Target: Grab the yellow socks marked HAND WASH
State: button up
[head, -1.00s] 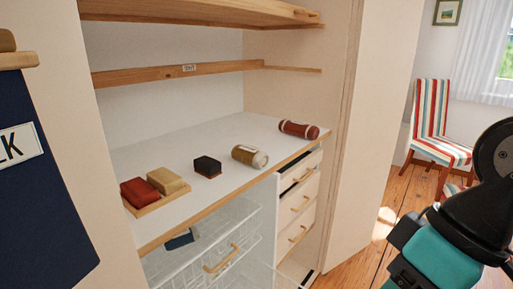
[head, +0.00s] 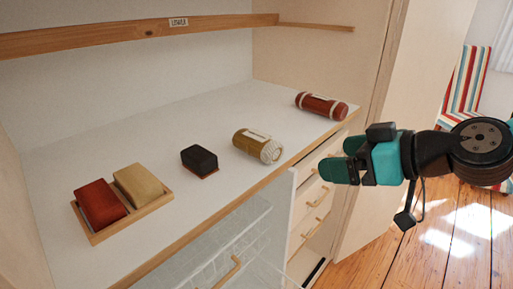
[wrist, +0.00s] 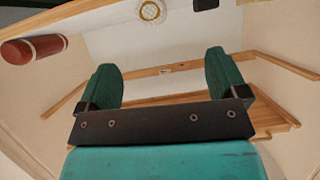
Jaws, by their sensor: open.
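A mustard-yellow roll (head: 252,143) with a pale end and a white label lies on the white shelf top near its front edge. The label's words are too small to read. It also shows, partly cut off, at the top of the wrist view (wrist: 149,12). My gripper (head: 334,157) is open and empty, in front of the shelf edge and to the right of the yellow roll, apart from it. In the wrist view both teal fingers of my gripper (wrist: 163,75) are spread with nothing between them.
A red roll (head: 322,105) lies right of the yellow one, a black block (head: 199,161) left. A wooden tray (head: 156,207) holds a red and a tan bundle. A wire basket (head: 215,250) and drawers (head: 312,195) are below. A labelled wooden rail (head: 120,34) runs above.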

jog(key=w, duration=0.1)
jog(key=p, duration=0.8)
send_near(277, 150)
jog(key=shift+t, duration=0.4)
jog(key=x, duration=0.6)
jog(key=shift+s+a+f, duration=0.1)
jog(key=shift+s+f, duration=0.2)
jog(key=shift+f, duration=0.05)
jog(key=p+x, duration=0.3)
jog(key=x, duration=0.1)
jog(key=shift+w+a, duration=0.2)
jog(key=shift+w, duration=0.1)
jog(key=shift+w+a+f, duration=0.25)
jog(key=shift+f, duration=0.05)
jog(key=shift+c, duration=0.2)
jog(key=c, duration=1)
